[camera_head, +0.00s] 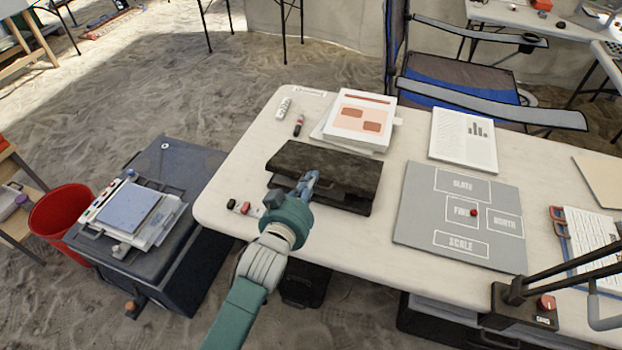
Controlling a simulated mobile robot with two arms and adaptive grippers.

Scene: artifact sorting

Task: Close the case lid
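The case (352,205) lies on the white table near its left end. Its dark, worn lid (335,167) lies over the base, and a dark gap shows between them along the front. My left gripper (307,184) reaches in from the front and overlaps the lid's front edge, left of its middle. Its grey-blue fingers look close together, but I cannot tell whether they are open or shut, or whether they touch the lid. The inside of the case is hidden. My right gripper is out of view.
A grey labelled board (420,217) lies right of the case. Small pieces (240,207) lie by the front edge. A black lamp base (522,306) stands at front right.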

